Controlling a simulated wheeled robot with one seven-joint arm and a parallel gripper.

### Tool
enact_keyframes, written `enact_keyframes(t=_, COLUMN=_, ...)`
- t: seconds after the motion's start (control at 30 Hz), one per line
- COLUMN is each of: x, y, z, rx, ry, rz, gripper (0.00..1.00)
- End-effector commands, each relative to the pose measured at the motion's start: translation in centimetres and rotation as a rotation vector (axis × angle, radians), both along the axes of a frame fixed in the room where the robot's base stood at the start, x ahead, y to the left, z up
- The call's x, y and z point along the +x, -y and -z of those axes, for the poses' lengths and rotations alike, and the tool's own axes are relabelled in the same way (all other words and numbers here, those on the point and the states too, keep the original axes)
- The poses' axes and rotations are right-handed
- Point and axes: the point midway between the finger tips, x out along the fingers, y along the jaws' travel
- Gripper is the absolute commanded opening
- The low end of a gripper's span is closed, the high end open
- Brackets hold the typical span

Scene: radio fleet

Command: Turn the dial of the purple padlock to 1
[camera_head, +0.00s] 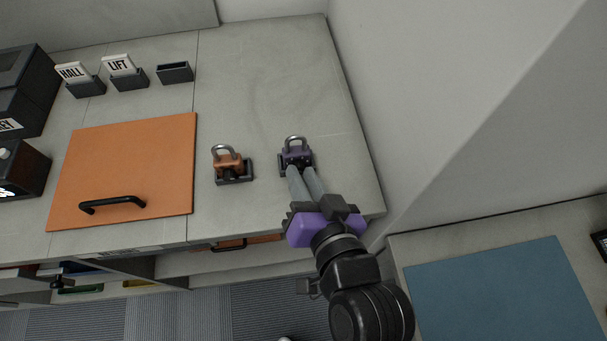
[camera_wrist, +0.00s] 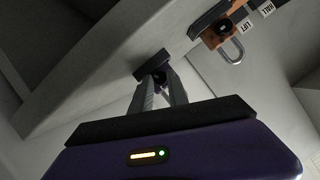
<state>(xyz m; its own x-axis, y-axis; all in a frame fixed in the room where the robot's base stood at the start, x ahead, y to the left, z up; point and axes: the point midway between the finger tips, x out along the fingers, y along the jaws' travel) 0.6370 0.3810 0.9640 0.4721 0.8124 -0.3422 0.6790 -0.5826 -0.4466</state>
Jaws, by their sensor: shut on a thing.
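The purple padlock (camera_head: 297,151) stands upright in a dark base on the grey counter, its grey shackle on top. My gripper (camera_head: 301,174) reaches it from the front, with its fingertips at the padlock's front face. The fingers are shut on the dial, which they hide, so its number cannot be read. In the wrist view my gripper (camera_wrist: 161,82) has its fingertips close together against the dark base (camera_wrist: 152,64); the purple body is mostly hidden there.
An orange padlock (camera_head: 229,162) in a similar base stands just left; it also shows in the wrist view (camera_wrist: 222,38). An orange panel (camera_head: 130,165) with a black handle lies further left. HALL (camera_head: 73,72) and LIFT (camera_head: 119,65) tags stand behind. A wall rises at right.

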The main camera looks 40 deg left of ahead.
Motion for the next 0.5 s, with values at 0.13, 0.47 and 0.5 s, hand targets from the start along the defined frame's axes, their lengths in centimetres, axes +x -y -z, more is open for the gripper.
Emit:
enact_keyframes(t=0.13, x=-0.08, y=-0.06, z=-0.22, rx=-0.035, ry=0.04, rz=-0.001, gripper=0.0)
enact_keyframes(t=0.47, x=-0.39, y=-0.31, z=-0.4, rx=-0.201, ry=0.231, rz=-0.003, gripper=0.0)
enact_keyframes(t=0.5, x=-0.43, y=-0.36, z=-0.42, rx=-0.225, ry=0.259, rz=-0.004, gripper=0.0)
